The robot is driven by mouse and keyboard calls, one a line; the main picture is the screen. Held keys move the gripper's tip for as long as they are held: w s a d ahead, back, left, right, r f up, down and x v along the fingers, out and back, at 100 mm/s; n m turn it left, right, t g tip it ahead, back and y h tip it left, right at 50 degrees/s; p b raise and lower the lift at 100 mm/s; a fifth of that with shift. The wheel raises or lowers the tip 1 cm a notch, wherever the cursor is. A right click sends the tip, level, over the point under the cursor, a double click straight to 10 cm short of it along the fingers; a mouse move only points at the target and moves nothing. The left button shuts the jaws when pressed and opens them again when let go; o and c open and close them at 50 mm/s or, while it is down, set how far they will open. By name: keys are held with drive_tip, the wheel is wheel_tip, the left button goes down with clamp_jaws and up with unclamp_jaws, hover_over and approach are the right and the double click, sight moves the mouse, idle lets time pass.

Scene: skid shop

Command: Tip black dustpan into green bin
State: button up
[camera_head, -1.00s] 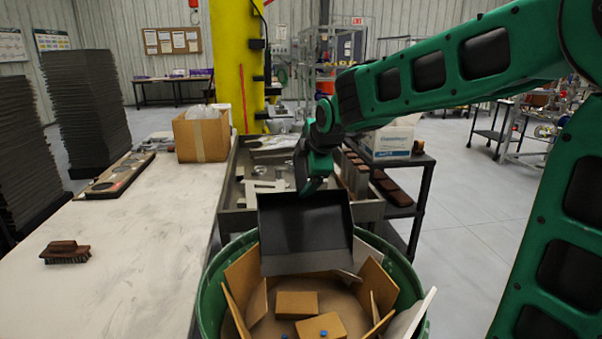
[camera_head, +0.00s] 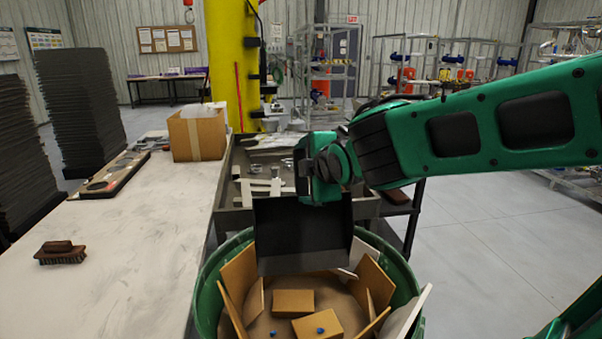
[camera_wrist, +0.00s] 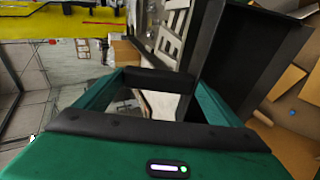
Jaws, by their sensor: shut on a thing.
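The black dustpan (camera_head: 303,235) hangs over the back part of the green bin (camera_head: 208,300), its pan tilted steeply with the open edge down. Its pan also fills the right of the wrist view (camera_wrist: 245,55). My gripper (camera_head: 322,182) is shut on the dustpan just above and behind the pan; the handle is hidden. The bin holds cardboard pieces (camera_head: 293,301) and brown matter. Two small blue bits (camera_head: 320,330) lie low in it. No debris shows on the pan's visible face.
A pale worktable (camera_head: 120,250) with a brown brush (camera_head: 61,253) and a cardboard box (camera_head: 197,135) stands left of the bin. A grey tray table with metal parts (camera_head: 262,188) is behind it. Open floor (camera_head: 480,240) lies to the right.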

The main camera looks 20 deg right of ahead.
drive_tip(key=shift+s+a+r+t, duration=0.1)
drive_tip(key=shift+s+r+t, duration=0.15)
drive_tip(key=shift+s, duration=0.4)
drive_tip(key=shift+s+r, duration=0.1)
drive_tip(key=shift+r, duration=1.3)
drive_tip(key=shift+f, duration=1.45)
